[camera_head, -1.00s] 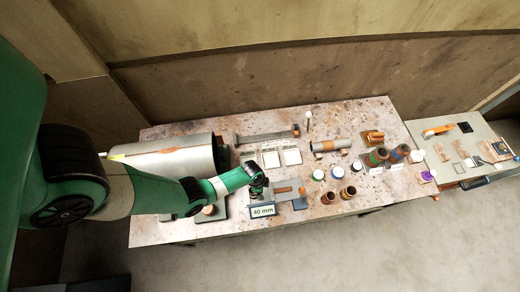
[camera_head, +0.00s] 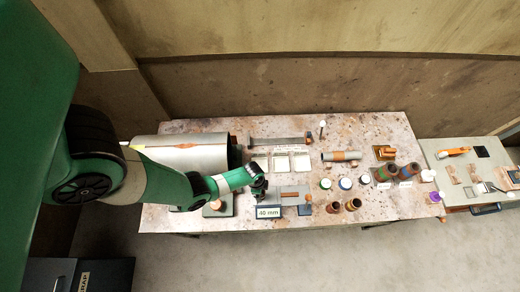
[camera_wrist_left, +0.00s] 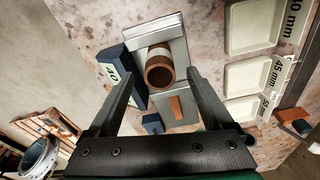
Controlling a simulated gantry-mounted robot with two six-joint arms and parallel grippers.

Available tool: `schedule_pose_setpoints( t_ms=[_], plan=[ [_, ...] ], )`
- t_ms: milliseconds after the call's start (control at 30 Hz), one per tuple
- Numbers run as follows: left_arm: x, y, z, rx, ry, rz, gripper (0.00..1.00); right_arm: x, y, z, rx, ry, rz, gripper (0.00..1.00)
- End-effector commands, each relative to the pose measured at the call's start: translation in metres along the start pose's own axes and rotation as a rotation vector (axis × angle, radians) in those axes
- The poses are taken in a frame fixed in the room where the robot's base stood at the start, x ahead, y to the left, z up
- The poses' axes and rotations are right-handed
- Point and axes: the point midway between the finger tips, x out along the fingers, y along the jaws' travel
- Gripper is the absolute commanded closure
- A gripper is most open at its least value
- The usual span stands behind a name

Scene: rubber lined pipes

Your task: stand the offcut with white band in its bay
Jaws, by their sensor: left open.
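In the left wrist view, the offcut with white band (camera_wrist_left: 157,72) is a short pipe piece with a brown open end and a pale band behind it. It sits over a grey metal fixture (camera_wrist_left: 178,103), beside the dark sign marked 40. My left gripper (camera_wrist_left: 160,76) is open, with one finger on each side of the offcut; contact cannot be told. In the head view the left gripper (camera_head: 259,189) is just above the 40 mm sign (camera_head: 268,212) and hides the offcut. White square bays (camera_head: 281,163) lie behind it; wrist-view labels include 45 mm and 50 mm. My right gripper is not in view.
A large grey pipe (camera_head: 185,154) lies at the table's left. Several pipe pieces and small jars (camera_head: 345,183) stand to the right of the fixture. A long metal bar (camera_head: 277,141) lies behind the bays. A dark scrap box (camera_head: 80,275) is on the floor.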

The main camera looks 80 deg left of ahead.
Motion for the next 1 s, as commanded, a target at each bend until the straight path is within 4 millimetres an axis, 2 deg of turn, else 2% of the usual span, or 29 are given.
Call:
schedule_pose_setpoints(
  t_ms=[33,233,367,633,1000],
  plan=[
    [0.017,0.000,0.001,0.001,0.000,0.000,0.15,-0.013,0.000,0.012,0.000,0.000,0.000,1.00],
    [0.047,0.000,0.001,0.000,0.000,0.000,0.15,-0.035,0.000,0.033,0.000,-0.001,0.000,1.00],
    [0.054,0.000,0.000,0.000,0.000,0.000,0.15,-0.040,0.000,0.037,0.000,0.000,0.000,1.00],
    [0.052,0.000,0.000,0.000,0.000,0.000,0.15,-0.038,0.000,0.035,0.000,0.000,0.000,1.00],
    [0.052,0.000,0.000,0.000,0.000,0.000,0.82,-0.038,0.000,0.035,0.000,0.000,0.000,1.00]
  ],
)
